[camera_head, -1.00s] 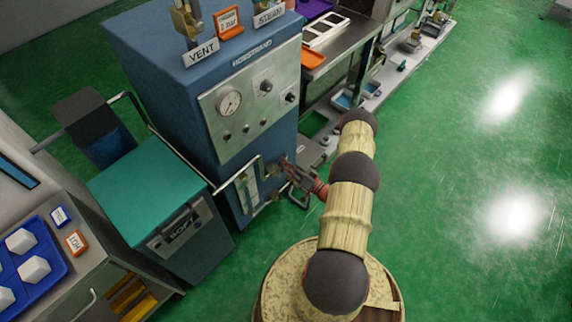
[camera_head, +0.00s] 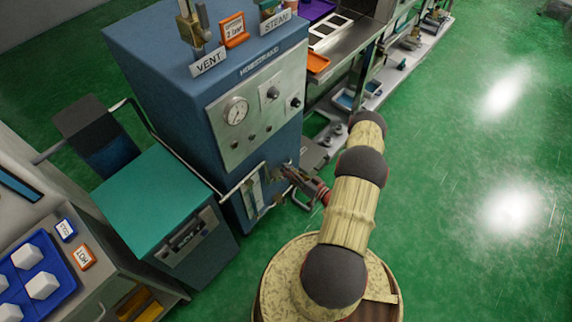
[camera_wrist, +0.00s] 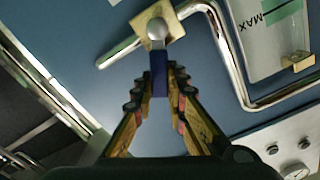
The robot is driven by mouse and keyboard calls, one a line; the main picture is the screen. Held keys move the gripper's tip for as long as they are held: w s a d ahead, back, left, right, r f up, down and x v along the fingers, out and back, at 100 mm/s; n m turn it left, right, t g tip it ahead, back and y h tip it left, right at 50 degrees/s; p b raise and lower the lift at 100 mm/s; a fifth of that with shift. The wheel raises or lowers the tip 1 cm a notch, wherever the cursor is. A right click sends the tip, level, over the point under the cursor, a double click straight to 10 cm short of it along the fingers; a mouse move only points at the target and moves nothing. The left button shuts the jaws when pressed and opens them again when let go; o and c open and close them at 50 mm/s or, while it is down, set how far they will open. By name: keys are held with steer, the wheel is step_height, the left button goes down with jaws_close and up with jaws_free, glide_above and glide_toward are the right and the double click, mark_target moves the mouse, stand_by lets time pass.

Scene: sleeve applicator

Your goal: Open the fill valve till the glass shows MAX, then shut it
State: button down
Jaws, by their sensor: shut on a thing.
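The fill valve shows in the wrist view as a brass block with a round metal pivot (camera_wrist: 157,30) and a blue lever (camera_wrist: 159,72). My gripper (camera_wrist: 159,78) is shut on the blue lever, one finger on each side. The sight glass panel (camera_wrist: 258,52), marked MAX, is at the upper right of that view, with a green patch by the mark. Its liquid level is unclear. In the head view my gripper (camera_head: 284,172) is at the lower front of the blue boiler (camera_head: 160,75), just right of the sight glass (camera_head: 255,190). The valve is too small to make out there.
A bent metal pipe (camera_wrist: 237,75) runs close beside the valve and under the glass. A teal-lidded bin (camera_head: 150,200) stands left of the boiler. A gauge panel (camera_head: 255,110) is above my gripper. Green floor (camera_head: 460,200) is open to the right.

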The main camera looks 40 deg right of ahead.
mark_target(284, 178)
steer(key=n, duration=0.1)
steer(key=a+n, duration=0.1)
steer(key=shift+a+r+n, duration=0.2)
steer(key=shift+r+n, duration=0.1)
steer(key=shift+s+a+r+n+p, duration=0.1)
steer(key=shift+a+n+p, duration=0.5)
steer(key=shift+n, duration=1)
steer(key=shift+a, duration=0.2)
steer(key=c, duration=1.8)
jaws_free()
steer(key=shift+o, duration=0.2)
steer(key=s, duration=1.2)
steer(key=shift+d, duration=0.45)
